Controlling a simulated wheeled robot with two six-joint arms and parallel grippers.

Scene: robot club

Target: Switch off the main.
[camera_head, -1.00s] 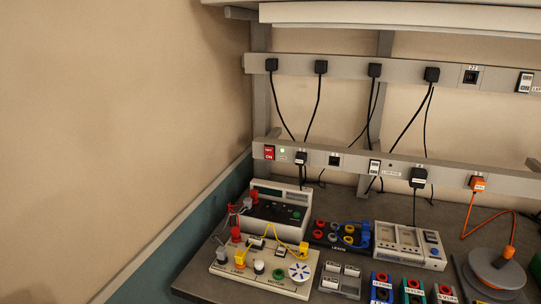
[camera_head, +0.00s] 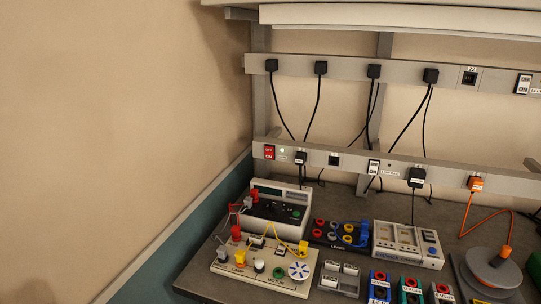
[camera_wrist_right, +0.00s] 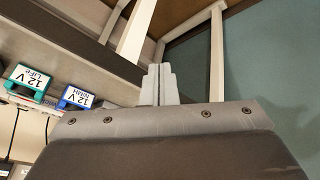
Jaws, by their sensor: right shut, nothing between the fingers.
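The red main switch (camera_head: 269,152) sits at the left end of the lower grey socket rail (camera_head: 330,160) in the head view. Its rocker carries OFF above and ON below. A small green light (camera_head: 282,150) glows just right of it. Neither gripper shows in the head view. In the right wrist view my right gripper (camera_wrist_right: 160,72) is shut and empty, with its fingers together. It is well away from the switch, which that view does not show. My left gripper is out of view.
A white rocker switch (camera_head: 373,168) sits farther right on the lower rail, and another (camera_head: 523,84) on the upper rail. Black plugs and hanging cables line both rails. The left wall is bare.

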